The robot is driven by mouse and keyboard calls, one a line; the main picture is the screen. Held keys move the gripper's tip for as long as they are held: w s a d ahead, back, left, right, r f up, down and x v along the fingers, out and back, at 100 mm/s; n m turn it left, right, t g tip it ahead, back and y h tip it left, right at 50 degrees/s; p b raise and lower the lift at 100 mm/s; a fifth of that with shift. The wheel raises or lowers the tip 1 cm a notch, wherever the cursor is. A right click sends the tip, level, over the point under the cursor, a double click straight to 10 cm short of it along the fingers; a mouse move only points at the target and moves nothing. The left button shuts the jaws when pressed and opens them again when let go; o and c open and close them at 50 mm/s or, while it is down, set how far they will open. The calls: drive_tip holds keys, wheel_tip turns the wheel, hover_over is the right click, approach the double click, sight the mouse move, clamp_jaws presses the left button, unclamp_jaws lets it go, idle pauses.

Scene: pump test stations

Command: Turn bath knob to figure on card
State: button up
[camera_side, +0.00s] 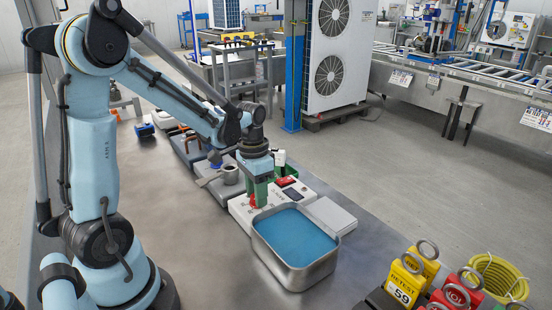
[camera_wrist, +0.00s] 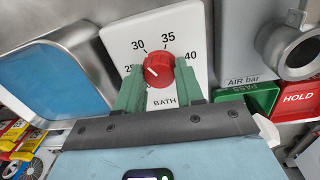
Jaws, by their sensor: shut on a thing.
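The red bath knob (camera_wrist: 158,69) sits on a white panel (camera_wrist: 195,25) marked BATH, with figures from about 25 to 40 around it. Its short white mark points up and left, roughly between 25 and 30. My gripper (camera_wrist: 159,84) has its green fingers on both sides of the knob, shut on it. In the side view my gripper (camera_side: 261,192) reaches down to the white unit behind the bath, with a bit of the red knob (camera_side: 252,201) showing. A small white upright piece (camera_side: 279,157) stands behind; I cannot tell whether it is the card, and no figure is readable.
The metal bath (camera_side: 262,250) of blue liquid is directly in front of the unit. A green PASS bin (camera_wrist: 252,97) and a red HOLD bin (camera_wrist: 298,98) lie to the right in the wrist view. Yellow and red tagged weights (camera_side: 404,280) stand at the bench's front right.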

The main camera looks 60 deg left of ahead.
drive_tip(key=shift+m, duration=0.3)
drive_tip(key=o, duration=1.1)
drive_tip(key=shift+c, duration=0.2)
drive_tip(key=shift+r, duration=0.15)
wheel_tip(320, 180, up, 12)
drive_tip(key=shift+a, duration=0.3)
drive_tip(key=s+d+f+t, duration=0.1)
drive_tip(key=d+t, duration=0.2)
drive_tip(key=d, duration=0.2)
drive_tip(key=s+d+f+n+t, duration=0.1)
drive_tip(key=s+d+f+t, duration=0.1)
drive_tip(key=d+t, duration=0.2)
drive_tip(key=shift+s+d+y, duration=0.3)
drive_tip(key=shift+d, duration=0.7)
